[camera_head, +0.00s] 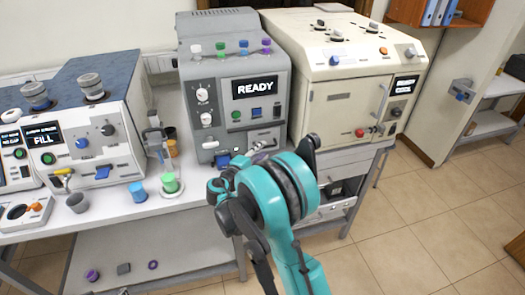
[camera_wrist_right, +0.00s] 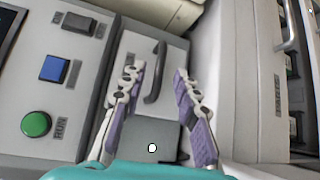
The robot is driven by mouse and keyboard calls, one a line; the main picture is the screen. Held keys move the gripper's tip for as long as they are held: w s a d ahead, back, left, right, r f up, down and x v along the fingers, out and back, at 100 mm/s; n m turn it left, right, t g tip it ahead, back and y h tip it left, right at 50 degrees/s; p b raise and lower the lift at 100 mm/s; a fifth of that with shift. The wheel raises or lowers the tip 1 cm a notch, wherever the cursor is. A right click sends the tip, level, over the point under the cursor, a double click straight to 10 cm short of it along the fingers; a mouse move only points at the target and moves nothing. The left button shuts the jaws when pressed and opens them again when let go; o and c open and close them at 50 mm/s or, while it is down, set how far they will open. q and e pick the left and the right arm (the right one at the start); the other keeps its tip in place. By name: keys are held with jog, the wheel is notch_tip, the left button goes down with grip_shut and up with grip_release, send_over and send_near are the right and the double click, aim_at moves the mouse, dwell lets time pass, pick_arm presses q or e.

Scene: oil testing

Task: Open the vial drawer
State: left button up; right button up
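The grey test machine (camera_head: 223,65) with the READY display stands in the middle of the bench. On its lower front is a pale drawer front (camera_wrist_right: 133,42) with a dark bar handle (camera_wrist_right: 155,72), seen in the right wrist view; it looks flush with the machine. In the head view my teal arm partly covers this area. My right gripper (camera_wrist_right: 157,75) is open, its two purple-padded fingers on either side of the handle. I see a gap between the handle and both fingers. My left gripper is not in view.
A green RUN button (camera_wrist_right: 36,124) and a blue square button (camera_wrist_right: 54,69) sit left of the drawer. A cream machine (camera_head: 345,70) stands close on the right. The FILL machine (camera_head: 85,130) and several cups are on the left. Floor (camera_head: 430,225) is clear at right.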

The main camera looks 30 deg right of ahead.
jog(key=shift+x, duration=1.3)
grip_shut()
